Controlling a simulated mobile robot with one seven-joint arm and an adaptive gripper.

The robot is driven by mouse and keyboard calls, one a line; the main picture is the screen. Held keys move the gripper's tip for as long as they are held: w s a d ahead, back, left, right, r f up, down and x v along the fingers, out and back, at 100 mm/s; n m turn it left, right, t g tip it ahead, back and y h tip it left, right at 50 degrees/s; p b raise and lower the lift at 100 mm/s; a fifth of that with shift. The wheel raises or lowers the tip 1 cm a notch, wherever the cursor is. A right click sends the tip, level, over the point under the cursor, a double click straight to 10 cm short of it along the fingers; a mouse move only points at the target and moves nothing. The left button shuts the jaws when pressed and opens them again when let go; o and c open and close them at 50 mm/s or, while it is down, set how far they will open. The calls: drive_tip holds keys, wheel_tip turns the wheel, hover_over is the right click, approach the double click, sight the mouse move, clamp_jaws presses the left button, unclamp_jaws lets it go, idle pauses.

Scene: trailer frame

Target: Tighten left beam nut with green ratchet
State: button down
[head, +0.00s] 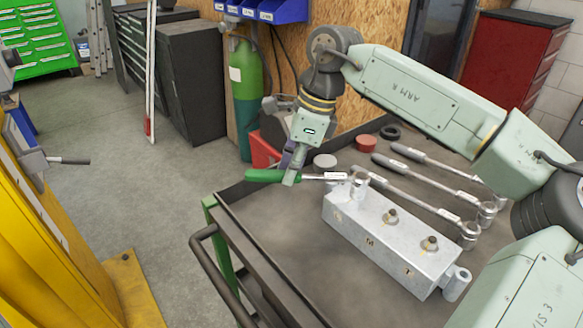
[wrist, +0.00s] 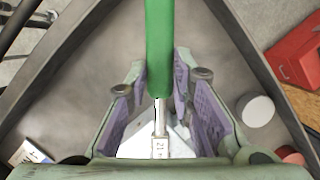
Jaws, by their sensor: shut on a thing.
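The green ratchet (head: 266,175) lies level across the left end of the metal beam (head: 375,240), its green handle pointing left past the cart edge. My gripper (head: 290,176) is shut on it where the green handle meets the steel shaft. The ratchet's head (head: 358,186) is over the left beam nut, which it hides; I cannot tell how fully it is seated. The middle nut (head: 390,216) and right nut (head: 430,243) stand bare on the beam. In the wrist view the green handle (wrist: 160,45) runs between my purple-padded fingers (wrist: 162,100).
Several grey-handled ratchets (head: 425,160) lie behind the beam on the cart (head: 265,235). A red puck (head: 366,143), a pale puck (head: 325,160) and a black ring (head: 390,132) sit at the back. A green gas cylinder (head: 245,95) stands behind the cart. The cart top left of the beam is clear.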

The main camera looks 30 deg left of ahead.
drive_tip(key=shift+w+a+r+m+t, duration=0.15)
drive_tip(key=shift+w+a+m, duration=0.1)
drive_tip(key=shift+w+m, duration=0.25)
drive_tip(key=shift+w+a+f+m+t, duration=0.1)
drive_tip(key=shift+w+a+m+t, duration=0.1)
drive_tip(key=shift+w+m, duration=0.3)
drive_tip(key=shift+s+d+n, duration=0.25)
drive_tip(key=shift+s+n, duration=0.35)
drive_tip(key=shift+n, duration=0.1)
drive_tip(key=c, duration=2)
unclamp_jaws()
clamp_jaws()
drive_tip(key=shift+s+r+p, duration=0.1)
drive_tip(key=shift+r+p, duration=0.15)
drive_tip(key=shift+p, duration=0.05)
